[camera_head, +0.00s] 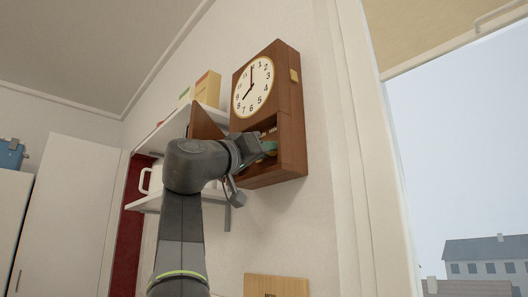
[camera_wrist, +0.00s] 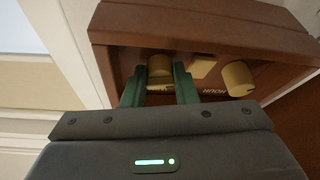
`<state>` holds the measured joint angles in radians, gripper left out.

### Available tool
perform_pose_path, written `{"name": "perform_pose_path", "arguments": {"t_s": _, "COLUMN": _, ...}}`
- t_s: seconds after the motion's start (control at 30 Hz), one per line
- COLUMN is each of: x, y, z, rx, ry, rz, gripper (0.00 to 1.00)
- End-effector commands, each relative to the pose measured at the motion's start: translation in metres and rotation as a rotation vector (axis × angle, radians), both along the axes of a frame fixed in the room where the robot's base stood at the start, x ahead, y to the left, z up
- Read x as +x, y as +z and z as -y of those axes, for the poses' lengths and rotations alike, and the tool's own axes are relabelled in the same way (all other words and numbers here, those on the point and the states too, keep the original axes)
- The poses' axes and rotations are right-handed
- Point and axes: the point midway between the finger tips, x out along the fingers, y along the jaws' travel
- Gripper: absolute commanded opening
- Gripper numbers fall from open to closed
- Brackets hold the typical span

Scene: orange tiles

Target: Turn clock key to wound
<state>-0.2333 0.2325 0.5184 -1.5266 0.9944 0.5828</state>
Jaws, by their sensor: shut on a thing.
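The brown wooden wall clock (camera_head: 289,92) hangs on the wall, its white face (camera_head: 253,87) above an open lower compartment. A small brown door (camera_head: 206,122) stands open at the compartment's left. My gripper (camera_head: 268,147) reaches into this compartment from the left. In the wrist view, the green fingers of my gripper (camera_wrist: 160,88) are shut on a tan round knob (camera_wrist: 160,66) inside the compartment. Its marking and turned angle are hidden or too small to read. A second round knob (camera_wrist: 238,78) and a tan block (camera_wrist: 202,66) are beside it, apart from the fingers. Upside-down lettering shows near the second knob.
White shelves (camera_head: 200,118) with boxes (camera_head: 207,87) and a white mug (camera_head: 145,181) stand left of the clock, close to my arm. A window (camera_head: 460,170) is at the right. A wooden board (camera_head: 275,286) is low on the wall.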

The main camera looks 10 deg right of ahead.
Motion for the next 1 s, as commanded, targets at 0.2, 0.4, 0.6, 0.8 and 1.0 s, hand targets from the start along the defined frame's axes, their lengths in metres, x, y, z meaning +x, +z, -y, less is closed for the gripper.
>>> {"name": "perform_pose_path", "arguments": {"t_s": 0.2, "x": 0.0008, "y": -0.0012, "z": 0.0002, "rx": 0.002, "ry": -0.001, "rz": -0.002, "gripper": 0.48}}
{"name": "perform_pose_path", "arguments": {"t_s": 0.4, "x": 0.0005, "y": -0.0005, "z": 0.0000, "rx": 0.000, "ry": 0.000, "rz": -0.002, "gripper": 0.48}}
{"name": "perform_pose_path", "arguments": {"t_s": 0.6, "x": 0.0003, "y": -0.0002, "z": 0.0000, "rx": -0.001, "ry": 0.001, "rz": -0.001, "gripper": 0.48}}
{"name": "perform_pose_path", "arguments": {"t_s": 0.8, "x": -0.0006, "y": 0.0017, "z": 0.0004, "rx": -0.018, "ry": 0.000, "rz": -0.029, "gripper": 0.48}}
{"name": "perform_pose_path", "arguments": {"t_s": 1.0, "x": -0.0036, "y": 0.0064, "z": 0.0019, "rx": -0.109, "ry": 0.000, "rz": -0.166, "gripper": 0.48}}
